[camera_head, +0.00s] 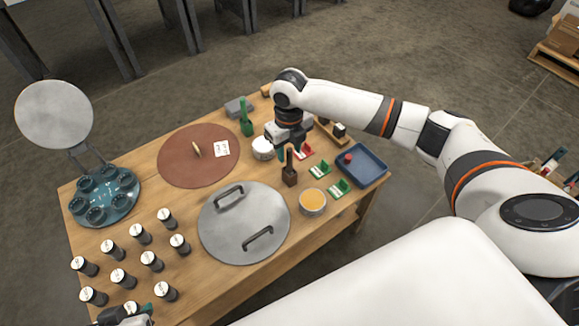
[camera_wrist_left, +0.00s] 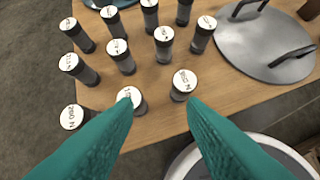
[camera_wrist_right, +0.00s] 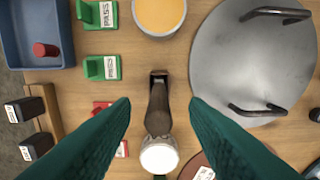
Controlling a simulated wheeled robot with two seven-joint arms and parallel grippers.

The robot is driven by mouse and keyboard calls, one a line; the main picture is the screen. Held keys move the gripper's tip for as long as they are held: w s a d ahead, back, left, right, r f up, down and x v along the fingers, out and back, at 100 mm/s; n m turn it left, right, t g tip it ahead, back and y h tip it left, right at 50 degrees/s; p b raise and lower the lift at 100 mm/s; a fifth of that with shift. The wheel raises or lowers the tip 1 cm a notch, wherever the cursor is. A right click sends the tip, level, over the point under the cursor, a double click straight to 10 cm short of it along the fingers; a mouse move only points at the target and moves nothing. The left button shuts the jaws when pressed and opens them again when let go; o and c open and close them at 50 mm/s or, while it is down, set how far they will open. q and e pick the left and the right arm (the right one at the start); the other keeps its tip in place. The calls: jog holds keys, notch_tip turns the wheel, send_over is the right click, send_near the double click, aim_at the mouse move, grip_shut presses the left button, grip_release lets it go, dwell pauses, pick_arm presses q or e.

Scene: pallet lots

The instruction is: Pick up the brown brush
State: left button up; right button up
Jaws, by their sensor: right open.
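The brown brush (camera_head: 290,174) stands on the wooden table, handle up, beside the large grey disc lid. In the right wrist view the brush (camera_wrist_right: 158,100) lies between the fingertips as seen from above. My right gripper (camera_wrist_right: 158,108) is open and empty; in the head view it hangs just behind the brush, partly hidden by its own wrist. I cannot tell its exact height above the handle. My left gripper (camera_wrist_left: 162,100) is open at the table's front left corner, near the black jars with white lids (camera_wrist_left: 131,97).
The grey lid with two handles (camera_head: 226,240) lies left of the brush. A tin of orange content (camera_head: 312,202), green stamps (camera_head: 339,188) and a blue tray (camera_head: 375,172) are to its right. A white-topped tin (camera_head: 263,149) and green brush (camera_head: 246,122) stand behind.

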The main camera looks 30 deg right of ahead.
aim_at(290, 171)
notch_tip(290, 171, down, 3)
jog(key=shift+f+b, duration=0.1)
jog(key=shift+b, duration=0.35)
jog(key=shift+f, duration=0.2)
pick_arm(q)
jog(key=w+d+r+t, duration=0.1)
jog(key=w+r+t, duration=0.2)
jog(key=w, duration=0.2)
jog(key=shift+d+t+h, duration=0.3)
jog(key=shift+d+h, duration=0.1)
jog(key=shift+w, duration=0.1)
pick_arm(e)
jog(key=shift+c, duration=0.3)
grip_shut()
